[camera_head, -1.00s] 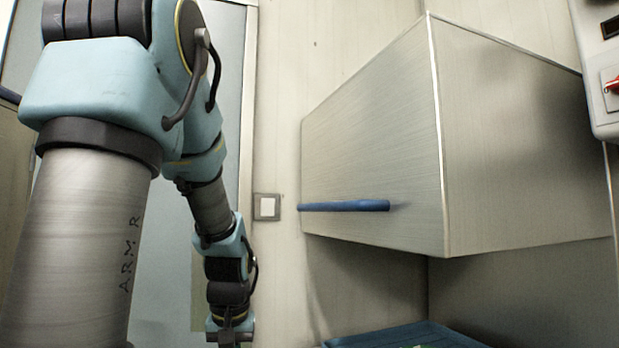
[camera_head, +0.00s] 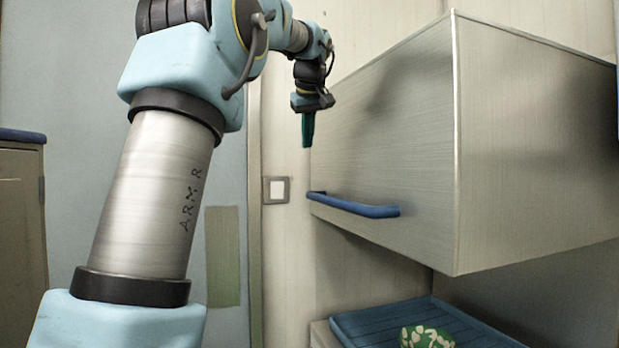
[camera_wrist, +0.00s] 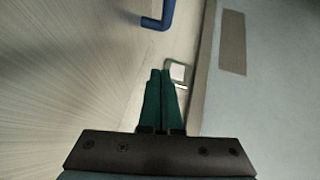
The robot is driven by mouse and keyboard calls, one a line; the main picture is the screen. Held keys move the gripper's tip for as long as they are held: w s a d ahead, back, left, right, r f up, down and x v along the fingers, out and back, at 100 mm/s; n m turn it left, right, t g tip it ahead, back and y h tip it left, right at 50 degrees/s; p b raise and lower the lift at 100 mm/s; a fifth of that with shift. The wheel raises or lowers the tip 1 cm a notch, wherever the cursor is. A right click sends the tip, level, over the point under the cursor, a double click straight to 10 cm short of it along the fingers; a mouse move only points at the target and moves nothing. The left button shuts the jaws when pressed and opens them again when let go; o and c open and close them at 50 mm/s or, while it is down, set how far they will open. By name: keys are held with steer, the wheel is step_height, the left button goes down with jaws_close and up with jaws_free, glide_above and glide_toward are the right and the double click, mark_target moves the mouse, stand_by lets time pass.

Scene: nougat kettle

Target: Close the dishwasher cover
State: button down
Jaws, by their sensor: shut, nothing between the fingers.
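The dishwasher cover (camera_head: 400,130) is a large brushed-metal box hood. It stands raised, with an open gap between it and the blue tray below. A blue bar handle (camera_head: 355,206) runs along the lower part of its left face; one end of it also shows at the top of the wrist view (camera_wrist: 158,22). My gripper (camera_head: 308,143) points down, above the far left end of the handle and apart from it. Its green fingers (camera_wrist: 161,85) are together and empty. In the wrist view the cover's face (camera_wrist: 60,70) fills the left side.
A blue rack (camera_head: 365,325) below the cover carries a green and white patterned item (camera_head: 426,337). A light switch (camera_head: 277,190) sits on the wall left of the cover. A cabinet (camera_head: 22,215) stands at the far left. The space just in front of the handle looks clear.

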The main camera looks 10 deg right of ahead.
steer(key=p+x, duration=0.1)
steer(key=x, duration=0.3)
steer(key=s+f+p+x, duration=0.1)
steer(key=x, duration=0.2)
steer(key=s+p+x, duration=0.1)
steer(key=p+x, duration=0.1)
steer(key=x, duration=0.2)
steer(key=shift+w+d+f, duration=0.15)
steer(key=shift+d+f, duration=0.2)
steer(key=shift+f, duration=0.4)
step_height(320, 180, down, 37)
steer(key=b, duration=2.9)
